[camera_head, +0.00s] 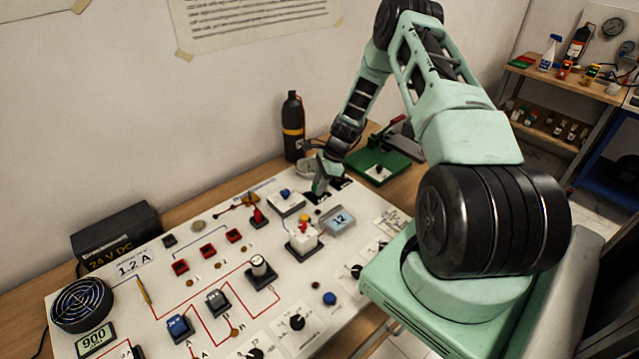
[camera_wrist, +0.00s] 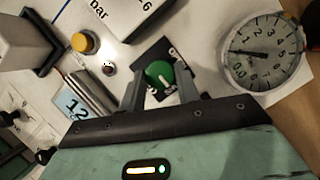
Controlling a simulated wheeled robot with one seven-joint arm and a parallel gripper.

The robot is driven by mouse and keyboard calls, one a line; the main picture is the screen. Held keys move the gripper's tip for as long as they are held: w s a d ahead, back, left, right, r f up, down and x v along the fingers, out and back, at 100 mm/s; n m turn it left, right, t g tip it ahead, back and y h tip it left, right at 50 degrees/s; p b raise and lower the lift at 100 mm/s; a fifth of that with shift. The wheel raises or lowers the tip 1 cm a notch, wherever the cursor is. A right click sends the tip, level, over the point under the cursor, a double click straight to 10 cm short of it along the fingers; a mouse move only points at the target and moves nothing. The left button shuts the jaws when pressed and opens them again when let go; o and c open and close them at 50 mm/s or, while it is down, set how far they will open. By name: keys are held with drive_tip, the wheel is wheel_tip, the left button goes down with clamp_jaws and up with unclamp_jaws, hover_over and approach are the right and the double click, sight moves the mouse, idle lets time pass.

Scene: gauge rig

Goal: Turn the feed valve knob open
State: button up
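In the wrist view a round green knob (camera_wrist: 160,74) with a pale pointer line sits on a black square plate (camera_wrist: 150,56); I take it as the feed valve knob. My gripper (camera_wrist: 159,80) has one finger on each side of it, with narrow gaps visible, so the fingers look open around the knob. In the head view my gripper (camera_head: 321,190) reaches down to the back of the white panel (camera_head: 200,262) and hides the knob. A round white dial gauge (camera_wrist: 264,52) stands just right of the knob in the wrist view.
A white box marked "bar" (camera_wrist: 122,14), an orange button (camera_wrist: 84,43) and a display reading 12 (camera_wrist: 76,105) surround the knob. In the head view a black bottle (camera_head: 293,135) stands behind the panel. A green tray (camera_head: 373,160) lies to the right.

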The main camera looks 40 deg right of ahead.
drive_tip(key=c, duration=0.4)
drive_tip(key=shift+b, duration=0.3)
drive_tip(key=shift+o, duration=0.2)
drive_tip(key=n+b, duration=0.2)
drive_tip(key=n+g+b, duration=0.1)
drive_tip(key=shift+w+d+f+n+y+b, duration=0.1)
drive_tip(key=shift+w+f+n+y+b, duration=0.1)
drive_tip(key=shift+f+n+y+b, duration=0.15)
drive_tip(key=n+g+b, duration=0.1)
drive_tip(key=n+b, duration=0.1)
drive_tip(key=n+g+b, duration=0.1)
drive_tip(key=n+b, duration=0.1)
drive_tip(key=shift+w+r+n, duration=0.15)
drive_tip(key=shift+r+n, duration=0.05)
drive_tip(key=shift+n, duration=0.05)
drive_tip(key=n+b, duration=0.1)
drive_tip(key=n, duration=0.1)
drive_tip(key=n+g+h+b, duration=0.1)
drive_tip(key=n, duration=0.1)
drive_tip(key=shift+w+g, duration=0.15)
drive_tip(key=shift+g, duration=0.15)
drive_tip(key=n+b, duration=0.1)
drive_tip(key=n, duration=0.1)
drive_tip(key=n+g+h+b, duration=0.1)
drive_tip(key=n, duration=0.2)
drive_tip(key=shift+w+r+n, duration=0.1)
drive_tip(key=shift+r+n, duration=0.1)
drive_tip(key=shift+n, duration=0.1)
drive_tip(key=shift+a, duration=0.2)
